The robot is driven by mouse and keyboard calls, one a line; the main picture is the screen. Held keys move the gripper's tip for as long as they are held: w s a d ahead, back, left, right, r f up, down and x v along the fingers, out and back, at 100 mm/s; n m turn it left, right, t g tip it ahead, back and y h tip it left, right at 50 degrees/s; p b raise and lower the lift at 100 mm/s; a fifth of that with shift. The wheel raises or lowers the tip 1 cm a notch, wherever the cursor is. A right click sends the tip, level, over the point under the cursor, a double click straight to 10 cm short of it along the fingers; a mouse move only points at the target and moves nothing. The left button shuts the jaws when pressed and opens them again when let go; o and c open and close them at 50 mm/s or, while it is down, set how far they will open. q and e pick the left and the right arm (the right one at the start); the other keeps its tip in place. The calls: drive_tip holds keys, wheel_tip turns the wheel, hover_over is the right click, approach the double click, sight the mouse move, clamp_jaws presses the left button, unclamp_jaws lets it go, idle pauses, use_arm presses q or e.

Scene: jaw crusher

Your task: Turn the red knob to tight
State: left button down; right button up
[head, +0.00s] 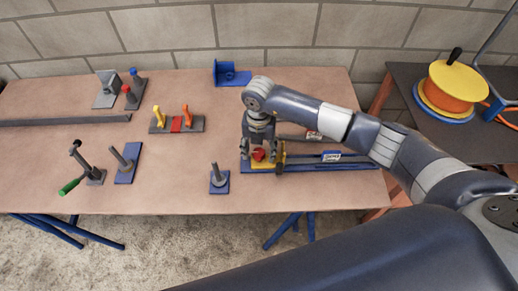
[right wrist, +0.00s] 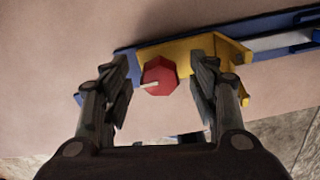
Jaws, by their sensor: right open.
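The red knob (head: 258,154) sits on a yellow block (head: 272,165) on the blue rail device near the table's front edge. In the right wrist view the red knob (right wrist: 159,76) is faceted, with a pale pointer mark toward the lower left. My right gripper (head: 261,150) is above the device with its fingers on either side of the knob. In the right wrist view my right gripper (right wrist: 161,85) is open, with visible gaps between both fingers and the knob. Any labels by the knob cannot be read. My left gripper is not in view.
A blue post stand (head: 219,181) stands left of the device. A block with yellow and orange levers (head: 178,122) and a blue bracket (head: 231,75) are farther back. A green-handled tool (head: 72,186) is at left. The table (head: 180,190) is clear at front middle.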

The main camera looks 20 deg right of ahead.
sight(259, 152)
wheel_tip(259, 152, up, 12)
idle(0.5)
drive_tip(key=shift+s, duration=0.1)
idle(0.4)
